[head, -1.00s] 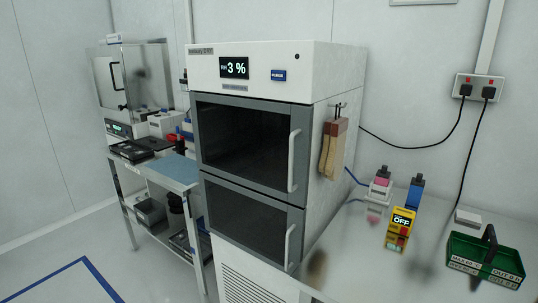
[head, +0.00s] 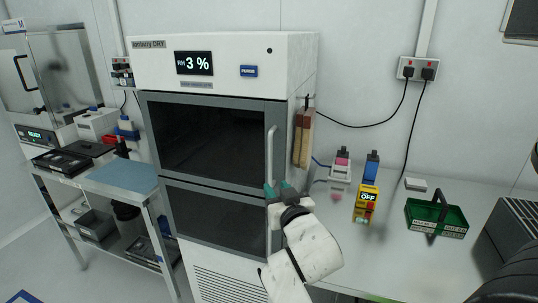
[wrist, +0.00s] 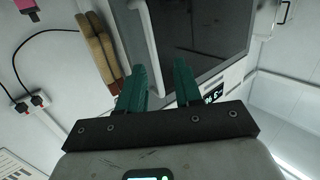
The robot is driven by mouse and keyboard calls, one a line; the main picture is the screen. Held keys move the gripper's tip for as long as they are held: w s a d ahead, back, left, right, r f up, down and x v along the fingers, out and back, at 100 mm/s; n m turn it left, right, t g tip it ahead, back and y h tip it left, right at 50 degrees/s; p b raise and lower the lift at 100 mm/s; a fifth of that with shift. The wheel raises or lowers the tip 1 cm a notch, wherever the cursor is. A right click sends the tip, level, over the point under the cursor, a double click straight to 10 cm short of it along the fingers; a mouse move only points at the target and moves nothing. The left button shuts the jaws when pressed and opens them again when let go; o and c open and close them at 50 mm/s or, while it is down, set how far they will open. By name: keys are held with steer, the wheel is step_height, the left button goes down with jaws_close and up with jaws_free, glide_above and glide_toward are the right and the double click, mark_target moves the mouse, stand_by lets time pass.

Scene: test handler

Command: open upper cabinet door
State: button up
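The upper cabinet door (head: 215,140) has a dark window in a grey frame and is closed. Its pale vertical handle (head: 270,150) is on the right side.
A bench at right holds a yellow device (head: 366,205) and a green carrier (head: 437,216). A metal cart (head: 120,180) stands at left.

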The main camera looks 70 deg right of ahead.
mark_target(271, 161)
steer(key=shift+h, duration=0.5)
steer(key=x, duration=0.3)
steer(key=r+p+x, duration=0.1)
steer(key=x, duration=0.3)
steer(key=s+r+p+x, duration=0.1)
steer(key=x, duration=0.3)
steer(key=shift+w+d+r, duration=0.1)
steer(key=shift+d, duration=0.25)
steer(key=shift+c, duration=0.4)
jaws_close()
